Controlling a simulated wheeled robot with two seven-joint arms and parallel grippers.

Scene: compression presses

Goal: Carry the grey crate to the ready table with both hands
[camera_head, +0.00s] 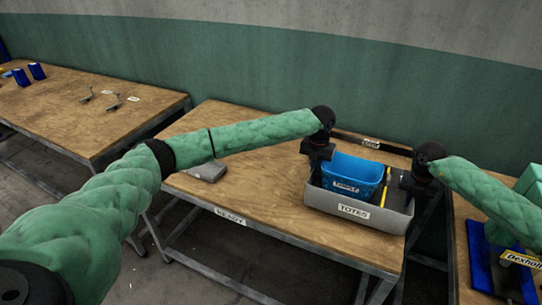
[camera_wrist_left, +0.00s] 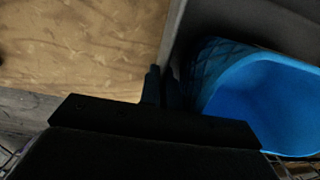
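The grey crate (camera_head: 352,211), labelled TOTES, sits on the right part of the ready table (camera_head: 262,198), whose front edge carries a READY label. A blue tote (camera_head: 352,176) and a yellow, pencil-like item (camera_head: 384,187) are inside the crate. My left gripper (camera_head: 315,175) is at the crate's left wall. In the left wrist view its fingers (camera_wrist_left: 162,88) are close together, one on each side of the crate wall (camera_wrist_left: 174,35). My right gripper (camera_head: 415,186) is at the crate's right wall; its fingertips are too dark and small to read.
A grey flat object (camera_head: 207,171) lies on the ready table left of the crate. Another wooden table (camera_head: 75,112) with small tools stands at the left. A third table with a blue and green machine (camera_head: 495,262) is at the right. The ready table's middle is clear.

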